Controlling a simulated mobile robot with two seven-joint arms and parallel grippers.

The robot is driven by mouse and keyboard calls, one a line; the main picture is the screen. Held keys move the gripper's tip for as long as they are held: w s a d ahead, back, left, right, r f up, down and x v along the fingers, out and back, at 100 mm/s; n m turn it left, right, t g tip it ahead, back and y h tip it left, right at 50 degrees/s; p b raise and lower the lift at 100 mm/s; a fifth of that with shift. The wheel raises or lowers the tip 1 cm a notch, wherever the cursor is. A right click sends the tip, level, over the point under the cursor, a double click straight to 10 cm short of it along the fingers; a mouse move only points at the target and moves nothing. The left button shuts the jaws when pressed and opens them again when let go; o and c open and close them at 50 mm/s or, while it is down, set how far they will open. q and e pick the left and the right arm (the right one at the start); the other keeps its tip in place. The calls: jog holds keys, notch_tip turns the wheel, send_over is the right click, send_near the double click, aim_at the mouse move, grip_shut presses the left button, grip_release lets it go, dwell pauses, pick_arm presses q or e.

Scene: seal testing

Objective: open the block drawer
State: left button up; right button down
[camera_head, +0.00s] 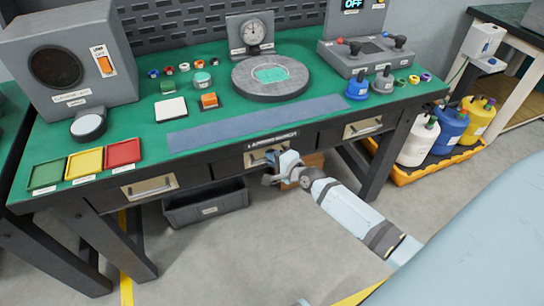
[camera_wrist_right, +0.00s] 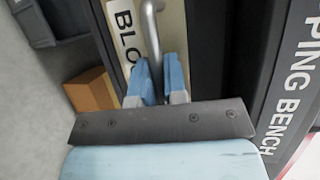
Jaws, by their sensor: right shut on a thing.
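The block drawer (camera_head: 254,163) is the middle one under the front edge of the green bench. Its front looks flush with the bench. In the wrist view its pale label plate (camera_wrist_right: 122,15) shows the letters "BLO", and a metal bar handle (camera_wrist_right: 150,22) runs across it. My right gripper (camera_head: 272,157) is at this handle. Its two blue fingers (camera_wrist_right: 158,75) are shut on the bar, one on each side. The gripper hides part of the drawer front in the head view. My left gripper is not in view.
Drawers with metal handles sit to the left (camera_head: 150,187) and right (camera_head: 363,127). A dark bin (camera_head: 207,206) stands below, left of my right gripper. A brown box (camera_head: 314,160) is behind my wrist. Bottles in an orange tray (camera_head: 409,168) stand right. The floor in front is clear.

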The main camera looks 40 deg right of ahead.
pick_arm(q)
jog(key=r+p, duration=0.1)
jog(key=p, duration=0.2)
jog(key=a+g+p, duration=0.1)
jog(key=p, duration=0.3)
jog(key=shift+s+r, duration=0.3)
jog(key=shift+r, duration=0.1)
pick_arm(e)
jog(key=s+a, duration=0.3)
jog(key=s, duration=1.1)
jog(key=s+a, duration=0.3)
jog(key=s, duration=1)
jog(key=shift+s+a, duration=0.3)
jog(key=shift+s, duration=0.05)
jog(key=c, duration=1.2)
grip_release()
pick_arm(q)
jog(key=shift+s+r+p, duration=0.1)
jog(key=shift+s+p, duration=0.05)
jog(key=shift+p, duration=0.25)
pick_arm(e)
jog(key=shift+s+r, duration=0.1)
